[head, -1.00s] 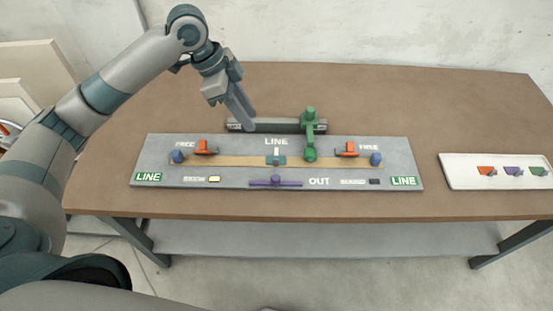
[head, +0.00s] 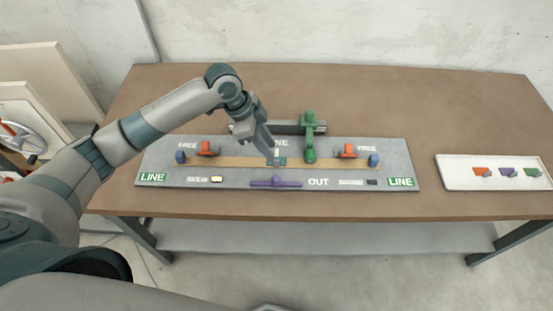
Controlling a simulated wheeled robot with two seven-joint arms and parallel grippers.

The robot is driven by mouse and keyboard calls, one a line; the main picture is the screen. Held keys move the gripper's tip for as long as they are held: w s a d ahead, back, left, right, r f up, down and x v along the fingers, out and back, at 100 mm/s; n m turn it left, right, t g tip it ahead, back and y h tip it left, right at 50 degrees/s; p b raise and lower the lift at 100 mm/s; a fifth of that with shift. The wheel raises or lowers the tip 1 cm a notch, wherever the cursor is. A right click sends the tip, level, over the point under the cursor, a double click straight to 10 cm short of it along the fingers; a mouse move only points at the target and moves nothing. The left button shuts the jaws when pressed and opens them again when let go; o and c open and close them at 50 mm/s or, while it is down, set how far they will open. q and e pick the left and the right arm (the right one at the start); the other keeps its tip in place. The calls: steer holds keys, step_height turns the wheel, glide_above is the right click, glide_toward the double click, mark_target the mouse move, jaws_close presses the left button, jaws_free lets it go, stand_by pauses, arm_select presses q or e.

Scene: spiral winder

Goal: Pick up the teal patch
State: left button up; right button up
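The teal patch (head: 282,162) lies on the tan strip (head: 230,162) at the middle of the grey board, with a small pale upright piece on it. My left gripper (head: 271,156) points down at the patch from behind and left, its fingertips overlapping the patch's left part in the head view. I cannot tell whether they touch it or how far apart the fingers are. The fingers also cover part of the LINE label. My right gripper is out of view.
On the grey board (head: 230,182), a green post with an arm (head: 309,135) stands just right of the patch. Orange clamps (head: 207,148) (head: 347,151) and blue knobs (head: 180,157) (head: 374,160) flank the strip. A purple bar (head: 276,182) lies in front. A white tray (head: 450,173) with coloured pieces is at right.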

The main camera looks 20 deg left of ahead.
mark_target(276, 161)
arm_select(q)
steer(key=shift+d+f, duration=0.1)
steer(key=shift+f, duration=0.1)
steer(key=shift+d+f+p, duration=0.1)
steer(key=shift+f+p, duration=0.35)
steer(key=p+x, duration=0.1)
steer(key=x, duration=0.2)
steer(key=shift+f, duration=0.1)
steer(key=shift+w+f+p, duration=0.1)
steer(key=shift+f+p, duration=0.2)
steer(key=shift+f, duration=0.25)
jaws_close()
